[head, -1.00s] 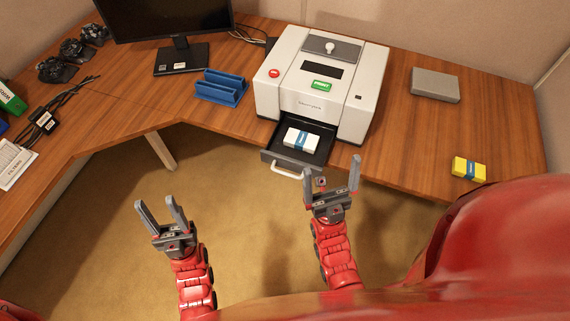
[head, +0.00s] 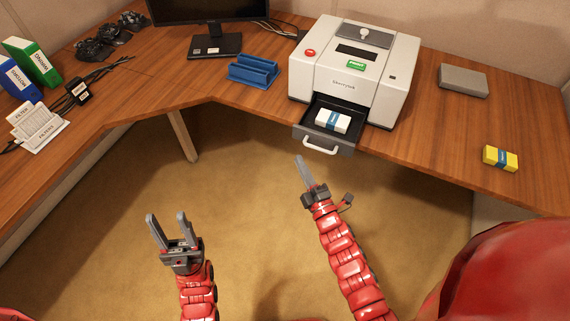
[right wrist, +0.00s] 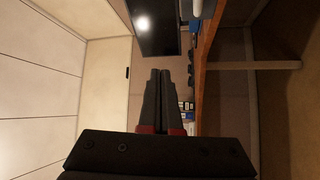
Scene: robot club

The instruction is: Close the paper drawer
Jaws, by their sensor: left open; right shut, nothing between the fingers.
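The paper drawer (head: 343,143) of the white printer (head: 327,72) is pulled out at the front, with its pale handle (head: 320,147) facing me. A white pack with a blue band (head: 333,121) lies in it. My right gripper (head: 304,170) is shut and empty, just in front of and below the handle, apart from it in the picture. In the right wrist view its fingers (right wrist: 159,88) lie together. My left gripper (head: 169,222) is open and empty, low over the floor at the left, away from the drawer.
A blue holder (head: 253,71) stands left of the printer and a monitor (head: 205,10) behind it. A grey box (head: 463,80) and a yellow pack (head: 500,158) lie to the right. The floor before the desk is clear.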

